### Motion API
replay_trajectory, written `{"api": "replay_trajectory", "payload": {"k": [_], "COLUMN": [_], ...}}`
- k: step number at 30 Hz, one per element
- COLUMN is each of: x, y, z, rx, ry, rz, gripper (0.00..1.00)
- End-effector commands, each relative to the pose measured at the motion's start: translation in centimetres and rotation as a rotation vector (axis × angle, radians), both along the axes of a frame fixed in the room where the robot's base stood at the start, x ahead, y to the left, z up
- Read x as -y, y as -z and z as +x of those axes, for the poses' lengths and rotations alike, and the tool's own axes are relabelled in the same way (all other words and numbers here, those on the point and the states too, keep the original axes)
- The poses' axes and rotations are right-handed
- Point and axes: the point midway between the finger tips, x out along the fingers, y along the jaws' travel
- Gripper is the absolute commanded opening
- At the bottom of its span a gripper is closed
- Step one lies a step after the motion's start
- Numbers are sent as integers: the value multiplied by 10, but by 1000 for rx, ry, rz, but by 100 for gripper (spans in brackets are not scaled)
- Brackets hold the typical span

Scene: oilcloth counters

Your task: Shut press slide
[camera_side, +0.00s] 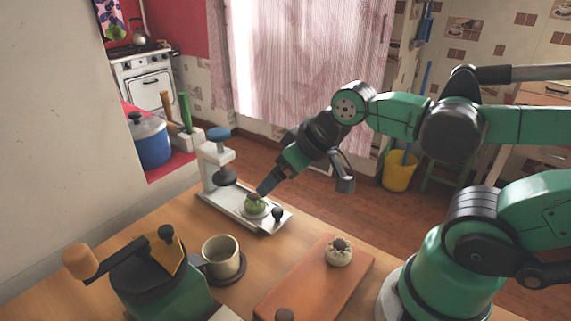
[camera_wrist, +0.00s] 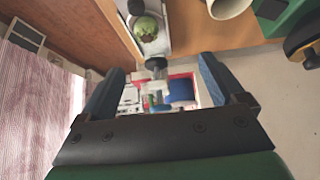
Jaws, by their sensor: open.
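The press (camera_side: 211,170) is white with a blue top knob (camera_side: 218,134) and a dark round plate (camera_side: 224,176) under its arm. Its pale slide (camera_side: 270,226) sticks out towards the lower right, with a black knob (camera_side: 278,214) near its outer end. A green rounded piece (camera_side: 256,204) rests on the slide, clear of the plate; it also shows in the wrist view (camera_wrist: 146,28). My gripper (camera_side: 264,189) points down at the green piece from the upper right; contact cannot be told. In the wrist view its blue fingers (camera_wrist: 161,66) are apart with nothing held between them.
A cup (camera_side: 222,258) on a dark coaster and a green device with a wooden-handled lever (camera_side: 160,275) stand in front. An orange-brown board (camera_side: 308,284) holds a pale pleated piece (camera_side: 339,253). A blue pot (camera_side: 150,140) stands on a red surface behind the press.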

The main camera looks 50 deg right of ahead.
Motion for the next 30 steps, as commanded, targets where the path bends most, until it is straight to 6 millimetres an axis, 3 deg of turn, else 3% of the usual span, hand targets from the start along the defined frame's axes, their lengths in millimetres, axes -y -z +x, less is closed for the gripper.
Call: {"api": "replay_trajectory", "payload": {"k": [1, 5, 9, 21, 25, 30], "x": [0, 5, 23, 67, 72, 73], "y": [0, 1, 4, 5, 4, 4], "z": [0, -2, -10, -50, -57, -60], "rx": [0, -18, -81, -265, -291, -303], "ry": [1, 96, 459, 1969, 2256, 2397], "rz": [1, 62, 287, 1087, 1212, 1267], "gripper": [78, 41, 1, 0, 0, 0]}}
